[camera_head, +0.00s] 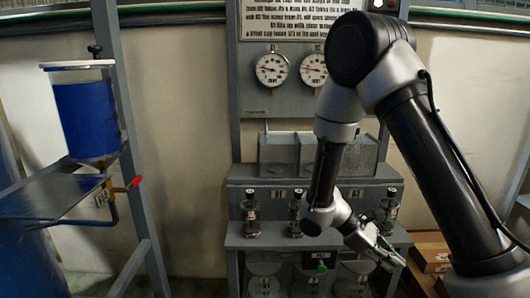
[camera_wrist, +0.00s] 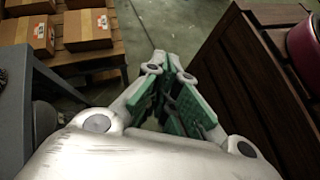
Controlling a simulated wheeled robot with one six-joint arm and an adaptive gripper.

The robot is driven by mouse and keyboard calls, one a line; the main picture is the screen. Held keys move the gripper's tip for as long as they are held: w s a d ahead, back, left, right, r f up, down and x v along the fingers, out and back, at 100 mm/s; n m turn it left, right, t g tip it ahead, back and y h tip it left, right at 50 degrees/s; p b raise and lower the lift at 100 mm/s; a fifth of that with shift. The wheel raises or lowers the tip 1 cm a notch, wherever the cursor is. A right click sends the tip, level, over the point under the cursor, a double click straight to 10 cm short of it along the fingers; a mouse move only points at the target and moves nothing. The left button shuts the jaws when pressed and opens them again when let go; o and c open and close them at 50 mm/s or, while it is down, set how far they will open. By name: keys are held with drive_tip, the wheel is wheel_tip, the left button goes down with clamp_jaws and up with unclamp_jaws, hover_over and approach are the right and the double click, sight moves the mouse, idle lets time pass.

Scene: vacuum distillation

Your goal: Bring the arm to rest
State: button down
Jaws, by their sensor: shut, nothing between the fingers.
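My gripper (camera_head: 388,252) hangs in front of the right end of the grey apparatus bench in the head view, with my arm reaching in from the right. In the wrist view my gripper (camera_wrist: 172,62) has green-padded fingers that converge at their tips. It is shut with nothing between the fingers and points down over the bare floor.
The grey bench (camera_head: 270,243) carries several valves below two gauges (camera_head: 272,69). A blue tank (camera_head: 88,120) stands at left. Cardboard boxes (camera_wrist: 88,28) lie on a wooden pallet. A dark wooden cabinet (camera_wrist: 262,85) stands close on the right; floor (camera_wrist: 180,25) is clear between.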

drive_tip(key=s+d+r+m+t+y, duration=0.1)
drive_tip(key=s+r+m+t+y, duration=0.2)
drive_tip(key=r, duration=0.5)
drive_tip(key=s+d+r+m+t+y, duration=0.1)
drive_tip(key=s+r+m+t+y, duration=0.2)
drive_tip(key=r, duration=0.5)
drive_tip(key=s+d+r+m+t+y, duration=0.1)
drive_tip(key=s+r+m+y, duration=0.3)
drive_tip(key=r, duration=0.5)
drive_tip(key=shift+s+d+m+t, duration=0.35)
drive_tip(key=shift+s+m+t, duration=0.25)
drive_tip(key=shift+m+t, duration=0.4)
